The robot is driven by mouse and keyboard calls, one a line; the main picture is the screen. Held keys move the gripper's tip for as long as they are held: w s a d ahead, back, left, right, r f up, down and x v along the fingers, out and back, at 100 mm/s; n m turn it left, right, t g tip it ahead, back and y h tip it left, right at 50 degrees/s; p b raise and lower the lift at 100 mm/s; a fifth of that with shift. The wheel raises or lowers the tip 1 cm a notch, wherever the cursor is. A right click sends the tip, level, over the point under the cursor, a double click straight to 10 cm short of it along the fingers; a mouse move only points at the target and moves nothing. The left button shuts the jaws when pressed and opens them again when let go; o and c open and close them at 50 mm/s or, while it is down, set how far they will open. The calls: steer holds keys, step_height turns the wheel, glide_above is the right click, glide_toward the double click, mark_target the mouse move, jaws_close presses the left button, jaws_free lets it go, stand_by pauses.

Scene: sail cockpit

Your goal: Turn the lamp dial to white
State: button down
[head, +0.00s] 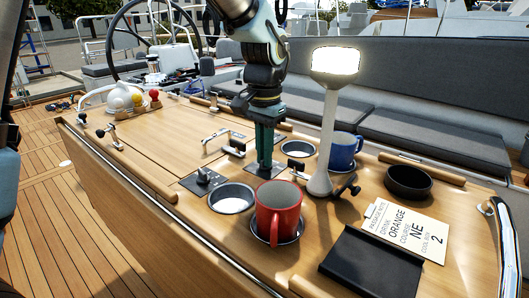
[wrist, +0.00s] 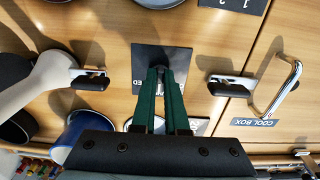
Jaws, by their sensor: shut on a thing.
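The lamp (head: 328,120) is a white post with a lit, warm-white head, standing on the wooden table; its white body also shows at the left of the wrist view (wrist: 40,85). A dark dial plate (head: 268,170) lies on the table left of the lamp. In the wrist view the plate (wrist: 148,54) shows letters ending in "ED" beside my fingers. My gripper (head: 265,160) points down at this plate. Its green fingers (wrist: 161,72) are closed together at the tips on the dial knob, which they hide. The knob's pointing direction cannot be seen.
A red mug (head: 278,210), an empty holder (head: 232,198), a blue mug (head: 344,150) and a black bowl (head: 409,181) stand nearby. Another dial (head: 203,179) sits left. Metal latches (wrist: 228,85) flank my fingers.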

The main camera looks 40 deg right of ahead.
steer(key=c, duration=0.9)
jaws_free()
steer(key=shift+c, duration=0.2)
step_height(320, 180, up, 11)
steer(key=b, duration=0.1)
steer(key=shift+f, duration=0.1)
